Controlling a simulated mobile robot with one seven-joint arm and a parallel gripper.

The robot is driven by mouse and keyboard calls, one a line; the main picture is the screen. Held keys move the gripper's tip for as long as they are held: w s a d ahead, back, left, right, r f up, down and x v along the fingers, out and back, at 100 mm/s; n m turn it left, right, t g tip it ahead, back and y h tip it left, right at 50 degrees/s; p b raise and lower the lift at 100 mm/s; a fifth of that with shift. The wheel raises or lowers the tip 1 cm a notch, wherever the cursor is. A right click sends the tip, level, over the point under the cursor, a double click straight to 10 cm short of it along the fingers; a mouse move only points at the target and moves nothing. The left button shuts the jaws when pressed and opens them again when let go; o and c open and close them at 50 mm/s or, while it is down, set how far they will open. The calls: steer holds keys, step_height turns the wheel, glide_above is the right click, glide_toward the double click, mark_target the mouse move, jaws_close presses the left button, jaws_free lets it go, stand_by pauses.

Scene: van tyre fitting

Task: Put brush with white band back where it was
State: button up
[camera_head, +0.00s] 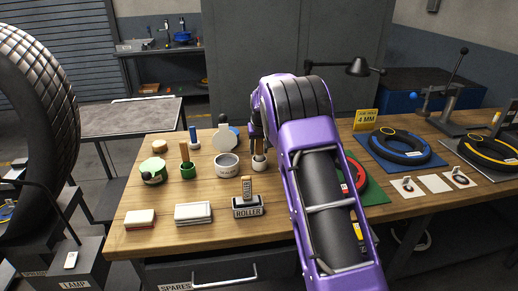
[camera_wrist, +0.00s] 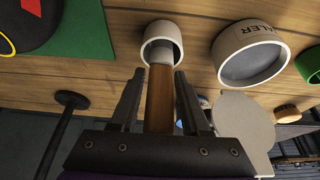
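A brush with a wooden handle (camera_wrist: 159,95) stands between the two fingers of my gripper (camera_wrist: 160,80) in the wrist view. Its far end, with a pale band (camera_wrist: 160,52), is inside a small white cup (camera_wrist: 176,32). In the body camera view my gripper (camera_head: 257,140) is above that white cup (camera_head: 259,164) on the workbench. The fingers are close on both sides of the handle; I cannot tell whether they press on it. The bristles are hidden in the cup.
A white sealer tub (camera_head: 227,168) and a green pot with a brush (camera_head: 187,164) stand left of the cup. A grey disc (camera_head: 225,140) is behind. A green mat (camera_head: 372,188) lies right, partly behind my arm.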

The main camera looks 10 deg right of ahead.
steer(key=shift+o, duration=0.8)
steer(key=shift+r, duration=0.2)
steer(key=v, duration=1.2)
